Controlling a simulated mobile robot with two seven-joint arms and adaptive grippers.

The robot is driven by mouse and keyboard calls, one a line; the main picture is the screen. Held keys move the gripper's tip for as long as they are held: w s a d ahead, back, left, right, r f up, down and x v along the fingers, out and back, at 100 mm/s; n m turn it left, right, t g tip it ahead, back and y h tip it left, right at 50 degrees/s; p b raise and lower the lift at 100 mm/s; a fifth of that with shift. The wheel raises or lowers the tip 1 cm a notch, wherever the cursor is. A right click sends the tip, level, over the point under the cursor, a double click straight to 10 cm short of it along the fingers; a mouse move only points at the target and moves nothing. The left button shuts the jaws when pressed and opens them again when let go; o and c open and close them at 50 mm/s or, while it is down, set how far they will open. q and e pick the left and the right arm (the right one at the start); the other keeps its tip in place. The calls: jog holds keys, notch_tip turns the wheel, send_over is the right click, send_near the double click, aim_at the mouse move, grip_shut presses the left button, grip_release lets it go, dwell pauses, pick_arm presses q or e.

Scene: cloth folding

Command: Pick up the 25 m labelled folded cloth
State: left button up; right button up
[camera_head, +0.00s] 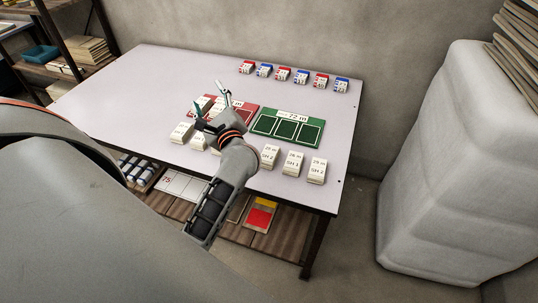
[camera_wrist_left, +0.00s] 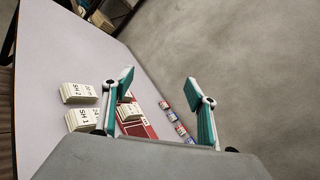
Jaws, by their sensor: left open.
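Several small white folded cloths with printed labels lie in a row along the table's near side, among them one at the left (camera_head: 181,132) and three at the right (camera_head: 270,155). Two with SH labels also show in the left wrist view (camera_wrist_left: 80,93). Another white folded cloth (camera_wrist_left: 129,111) lies on the red mat (camera_head: 245,116). My left gripper (camera_head: 210,98) is open and empty above the red mat, its fingers spread in the wrist view (camera_wrist_left: 160,83). My right gripper is out of view.
A green mat (camera_head: 287,130) with outlined areas lies right of the red one. Small red and blue labelled packs (camera_head: 283,74) line the table's (camera_head: 150,85) far side. A shelf (camera_head: 285,230) is below, a wall behind, and a large pale container (camera_head: 440,170) at right.

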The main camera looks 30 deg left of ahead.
pick_arm(q)
notch_tip(320, 180, down, 4)
jog(key=a+n+g+h, duration=0.2)
jog(key=n+g, duration=0.1)
jog(key=n, duration=0.3)
jog(key=n+g+h+p, duration=0.1)
jog(key=n+g+h, duration=0.1)
jog(key=n+h, duration=1.15)
send_near(269, 153)
jog(key=shift+w+f+n, duration=0.4)
jog(key=shift+f+n, duration=0.05)
jog(key=shift+f, duration=0.05)
jog(key=shift+x, duration=0.85)
jog(key=shift+b+x, duration=0.35)
jog(key=shift+x, duration=2.55)
jog(key=shift+s, duration=0.1)
jog(key=shift+f+b, duration=0.3)
jog(key=shift+b, duration=0.1)
